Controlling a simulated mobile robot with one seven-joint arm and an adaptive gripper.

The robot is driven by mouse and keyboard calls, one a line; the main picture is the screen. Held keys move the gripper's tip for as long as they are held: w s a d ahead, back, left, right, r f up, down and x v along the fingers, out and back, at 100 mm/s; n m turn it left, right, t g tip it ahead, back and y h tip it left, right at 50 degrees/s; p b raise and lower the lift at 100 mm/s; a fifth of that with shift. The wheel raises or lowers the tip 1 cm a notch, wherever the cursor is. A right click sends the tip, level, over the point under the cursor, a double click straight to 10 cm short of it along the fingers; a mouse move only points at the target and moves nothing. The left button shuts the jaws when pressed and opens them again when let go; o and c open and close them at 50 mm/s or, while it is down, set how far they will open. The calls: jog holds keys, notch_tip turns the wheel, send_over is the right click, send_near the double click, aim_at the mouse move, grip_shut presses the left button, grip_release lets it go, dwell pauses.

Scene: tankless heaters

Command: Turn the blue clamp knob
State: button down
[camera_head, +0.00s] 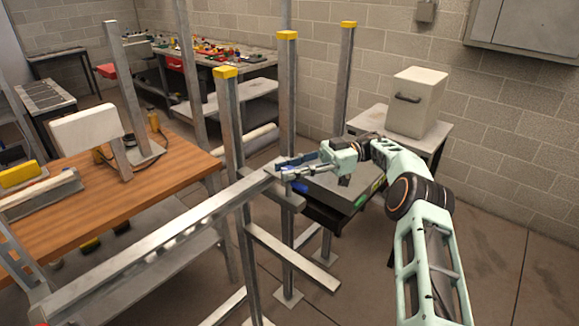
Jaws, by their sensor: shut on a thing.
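The blue clamp knob (289,162) is a small blue part at the right end of a long grey metal rail (190,218). My gripper (290,168) reaches in from the right, with its fingers around the knob, and is shut on it. The fingers hide part of the knob, so its exact shape and turn angle are hard to tell.
Upright metal posts with yellow caps (287,36) stand close around my gripper. A wooden workbench (140,190) is at left. A white box with a handle (417,102) stands on a small table at right. Open floor (510,240) lies at lower right.

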jog(key=shift+f, duration=0.1)
dwell(0.3)
jog(key=c, duration=1.6)
grip_release()
jog(key=shift+a, duration=0.15)
notch_tip(320, 180, up, 10)
jog(key=shift+r, duration=0.1)
